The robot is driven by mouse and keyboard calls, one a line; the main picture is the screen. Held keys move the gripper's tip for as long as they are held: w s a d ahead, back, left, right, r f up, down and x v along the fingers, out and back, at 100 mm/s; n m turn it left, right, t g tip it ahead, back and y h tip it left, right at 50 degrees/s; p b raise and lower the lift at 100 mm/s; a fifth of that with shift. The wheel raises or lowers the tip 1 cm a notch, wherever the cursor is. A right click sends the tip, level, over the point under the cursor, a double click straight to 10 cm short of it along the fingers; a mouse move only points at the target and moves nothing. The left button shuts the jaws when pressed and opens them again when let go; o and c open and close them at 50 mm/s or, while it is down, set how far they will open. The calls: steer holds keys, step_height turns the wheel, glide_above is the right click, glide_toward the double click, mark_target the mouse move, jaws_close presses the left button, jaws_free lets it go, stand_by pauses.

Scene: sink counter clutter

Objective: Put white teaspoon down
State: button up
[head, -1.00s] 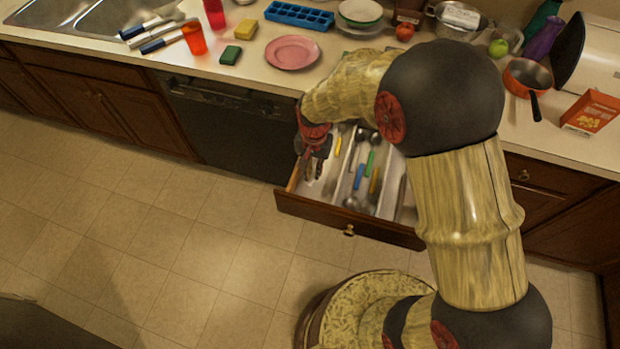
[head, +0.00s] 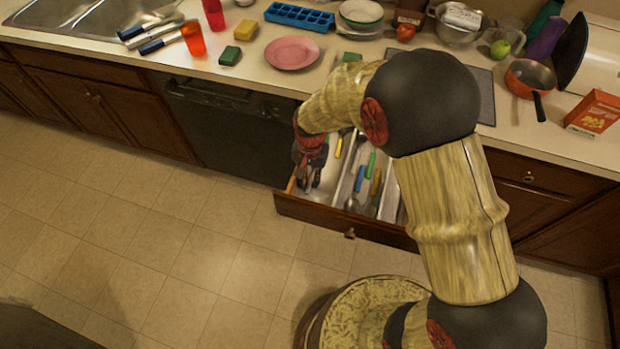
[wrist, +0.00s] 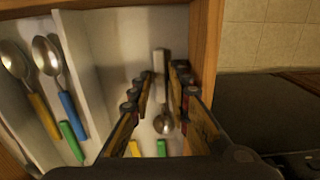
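The white teaspoon (wrist: 163,122) has a white handle and a metal bowl. In the wrist view it lies in a compartment of the open drawer (head: 345,222), near the side wall. My gripper (wrist: 164,76) is over that compartment. Its fingers are spread to either side of the spoon, with a visible gap on each side of the handle, and it looks empty. In the head view my gripper (head: 308,180) is at the drawer's left end, and the spoon is too small and covered to make out clearly there.
Neighbouring compartments hold spoons with yellow (wrist: 44,115) and blue (wrist: 72,115) handles, and green handles show too. White dividers (wrist: 82,65) and the wooden drawer side (wrist: 204,30) stand close around my fingers. The counter above holds a pink plate (head: 292,53) and other clutter.

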step_height(320, 180, up, 12)
steer(key=p, duration=0.4)
step_height(320, 180, up, 11)
steer(key=t, duration=0.2)
glide_above(310, 182)
steer(key=s+d, duration=0.2)
steer(key=d, duration=0.3)
steer(key=s+d+r+n+t, duration=0.2)
steer(key=s+d+r, duration=0.4)
steer(key=s+r, duration=0.1)
steer(key=s+d+r+n+t, duration=0.1)
steer(key=s+d+r, duration=0.4)
steer(key=s, duration=0.5)
steer(key=shift+s+d+r+n+t, duration=0.2)
steer(key=shift+d+r+n+t, duration=0.25)
steer(key=shift+r, duration=0.5)
